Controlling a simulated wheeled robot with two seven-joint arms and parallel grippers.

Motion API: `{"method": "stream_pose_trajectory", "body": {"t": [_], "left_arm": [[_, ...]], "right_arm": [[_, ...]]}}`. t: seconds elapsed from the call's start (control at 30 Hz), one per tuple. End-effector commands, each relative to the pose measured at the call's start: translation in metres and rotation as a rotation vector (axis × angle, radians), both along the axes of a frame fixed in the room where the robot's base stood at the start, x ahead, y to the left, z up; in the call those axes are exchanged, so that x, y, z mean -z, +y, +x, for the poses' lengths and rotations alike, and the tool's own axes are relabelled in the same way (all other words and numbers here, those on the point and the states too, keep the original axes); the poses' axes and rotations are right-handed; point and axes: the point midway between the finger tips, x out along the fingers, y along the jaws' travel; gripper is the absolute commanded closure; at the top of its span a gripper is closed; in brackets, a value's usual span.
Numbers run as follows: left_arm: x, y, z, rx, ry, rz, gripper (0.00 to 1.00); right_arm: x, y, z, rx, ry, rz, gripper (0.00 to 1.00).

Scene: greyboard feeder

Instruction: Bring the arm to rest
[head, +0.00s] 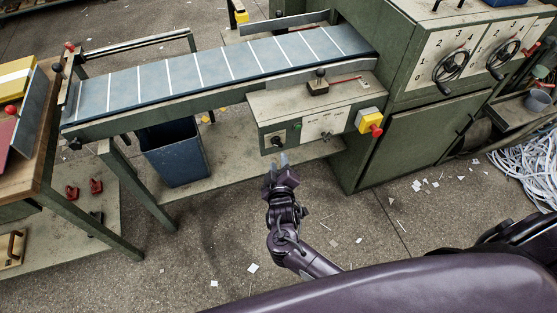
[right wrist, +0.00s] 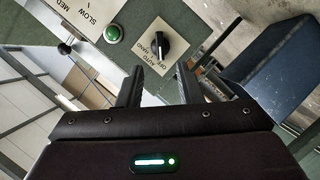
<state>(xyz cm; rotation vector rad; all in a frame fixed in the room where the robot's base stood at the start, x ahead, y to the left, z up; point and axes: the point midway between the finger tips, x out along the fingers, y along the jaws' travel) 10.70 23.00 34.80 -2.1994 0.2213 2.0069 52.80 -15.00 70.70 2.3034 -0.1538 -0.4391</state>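My right gripper (head: 278,161) is below the front of the grey control box (head: 258,112) under the conveyor, pointing up toward it. In the right wrist view the right gripper (right wrist: 160,84) has its two dark fingers apart, with nothing between the tips. Beyond them is a black selector knob (right wrist: 156,47) on a plate marked AUTO, OFF and HAND. A green button (right wrist: 112,34) sits to its left. The fingers appear clear of the knob, though the exact gap is hard to judge. My left gripper is not in view.
A blue belt conveyor (head: 180,78) runs across the back. A blue bin (head: 175,155) stands under it. A yellow box with a red button (head: 368,121) projects from the control box's right end. A green machine (head: 420,130) stands right. Open floor with paper scraps lies in front.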

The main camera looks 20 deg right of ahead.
Motion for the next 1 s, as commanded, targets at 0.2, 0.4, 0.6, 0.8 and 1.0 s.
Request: {"method": "stream_pose_trajectory", "body": {"t": [0.2, 0.4, 0.6, 0.8, 1.0], "left_arm": [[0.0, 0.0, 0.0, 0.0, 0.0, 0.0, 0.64], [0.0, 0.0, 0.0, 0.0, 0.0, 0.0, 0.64], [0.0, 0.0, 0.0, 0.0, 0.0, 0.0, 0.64], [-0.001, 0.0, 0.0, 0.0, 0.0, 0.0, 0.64], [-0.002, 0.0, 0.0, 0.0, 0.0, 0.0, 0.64]], "right_arm": [[0.0, 0.0, 0.0, 0.0, 0.0, 0.0, 0.67], [0.001, 0.0, 0.0, 0.0, 0.001, 0.0, 0.67], [0.055, -0.008, -0.02, -0.017, 0.108, 0.036, 0.67], [0.177, -0.03, -0.095, -0.016, 0.383, 0.163, 0.67], [0.278, -0.056, -0.21, 0.056, 0.676, 0.317, 0.67]]}}
